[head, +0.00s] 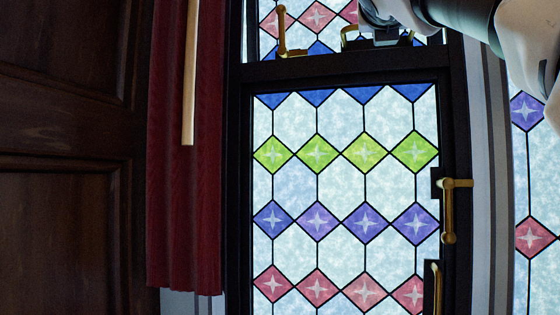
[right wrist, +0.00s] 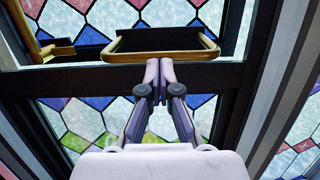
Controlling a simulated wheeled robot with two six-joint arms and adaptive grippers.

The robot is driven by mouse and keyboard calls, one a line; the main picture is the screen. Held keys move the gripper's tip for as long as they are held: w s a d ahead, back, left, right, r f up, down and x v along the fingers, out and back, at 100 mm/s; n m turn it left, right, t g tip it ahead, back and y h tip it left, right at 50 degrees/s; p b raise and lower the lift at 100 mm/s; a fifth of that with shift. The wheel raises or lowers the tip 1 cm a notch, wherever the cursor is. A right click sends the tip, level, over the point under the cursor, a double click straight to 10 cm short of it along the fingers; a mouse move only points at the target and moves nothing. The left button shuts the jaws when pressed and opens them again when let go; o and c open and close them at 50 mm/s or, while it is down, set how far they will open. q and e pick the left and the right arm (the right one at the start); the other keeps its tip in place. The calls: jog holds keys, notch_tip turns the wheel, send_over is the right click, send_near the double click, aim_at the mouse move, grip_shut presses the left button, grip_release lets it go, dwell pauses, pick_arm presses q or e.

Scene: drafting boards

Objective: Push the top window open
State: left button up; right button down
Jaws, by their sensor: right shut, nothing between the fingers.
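The top window (head: 318,18) is a stained-glass pane cut off by the upper edge of the head view. It also shows at the top of the right wrist view (right wrist: 130,15). A brass bar handle (right wrist: 118,57) sits along its lower edge, and a brass lever (right wrist: 48,47) is at its left, also visible in the head view (head: 283,35). My right gripper (right wrist: 160,66) is shut and empty, its tips at the bar handle's lower edge; contact is unclear. In the head view the right gripper (head: 387,36) partly hides the pane. My left gripper is out of view.
A dark crossbar (head: 340,66) separates the top window from a lower stained-glass window (head: 340,185) with brass handles (head: 449,212) at its right. A red curtain (head: 185,210) and a pale rod (head: 190,80) hang at left, beside dark wood panelling (head: 60,230).

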dwell(0.3)
jog(key=shift+p+x, duration=1.35)
jog(key=shift+x, duration=0.35)
jog(key=shift+w+d+p, duration=0.15)
jog(key=shift+w+p, duration=0.25)
jog(key=shift+w, duration=0.2)
jog(key=shift+w+d+p, duration=0.2)
jog(key=shift+w+p, duration=0.2)
jog(key=shift+w, duration=0.2)
